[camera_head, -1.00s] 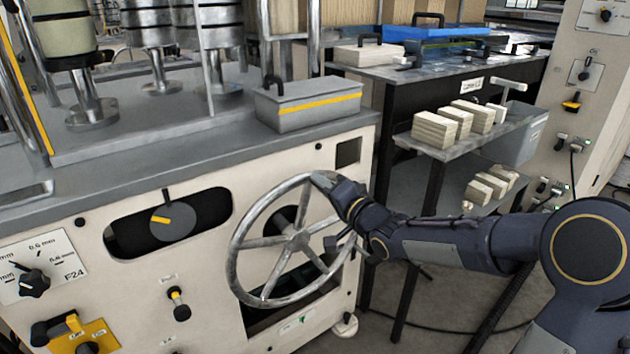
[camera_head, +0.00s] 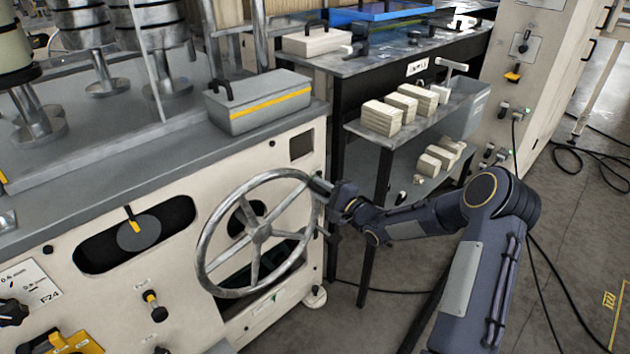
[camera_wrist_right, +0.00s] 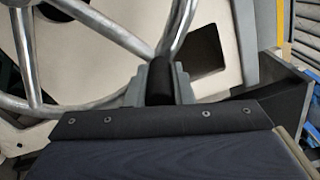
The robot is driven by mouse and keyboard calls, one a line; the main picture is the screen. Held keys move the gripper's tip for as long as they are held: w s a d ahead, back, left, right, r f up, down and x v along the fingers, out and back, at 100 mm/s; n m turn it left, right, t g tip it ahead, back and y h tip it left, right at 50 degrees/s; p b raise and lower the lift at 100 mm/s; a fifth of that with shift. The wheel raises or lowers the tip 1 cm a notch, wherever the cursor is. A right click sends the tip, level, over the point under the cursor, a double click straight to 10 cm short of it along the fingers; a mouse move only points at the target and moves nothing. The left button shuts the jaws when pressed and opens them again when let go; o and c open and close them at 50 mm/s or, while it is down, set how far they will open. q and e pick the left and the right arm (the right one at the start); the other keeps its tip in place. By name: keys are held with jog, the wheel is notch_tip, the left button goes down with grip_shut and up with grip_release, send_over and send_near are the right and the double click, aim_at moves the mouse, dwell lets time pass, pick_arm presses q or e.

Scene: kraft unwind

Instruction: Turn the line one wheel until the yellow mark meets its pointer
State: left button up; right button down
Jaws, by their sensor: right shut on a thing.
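The line one wheel (camera_head: 258,232) is a grey metal spoked handwheel on the front of the cream machine. In the head view my right gripper (camera_head: 323,187) is at the upper right of its rim. In the right wrist view, the grey fingers of my right gripper (camera_wrist_right: 160,82) are shut on a dark round handle (camera_wrist_right: 160,76) at the wheel's rim. Left of the wheel, a dark slot holds a grey disc (camera_head: 139,236) with a yellow mark (camera_head: 135,227). My left gripper is out of view.
A grey box with a yellow stripe (camera_head: 258,104) stands on the machine top. To the right, a dark bench (camera_head: 385,70) has a lower shelf with pale blocks (camera_head: 383,117). A control cabinet (camera_head: 520,75) stands beyond. Cables lie on the floor at right.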

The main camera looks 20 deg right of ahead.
jog(key=shift+w+d+f, duration=0.1)
jog(key=shift+d+f, duration=0.2)
jog(key=shift+f, duration=0.25)
jog(key=shift+w+d+f, duration=0.1)
jog(key=shift+d+f, duration=0.2)
jog(key=shift+f, duration=0.2)
jog(key=c, duration=1.3)
grip_release()
jog(key=shift+o, duration=0.2)
jog(key=shift+s, duration=0.1)
jog(key=v, duration=0.7)
jog(key=shift+s, duration=0.3)
jog(key=shift+r, duration=0.15)
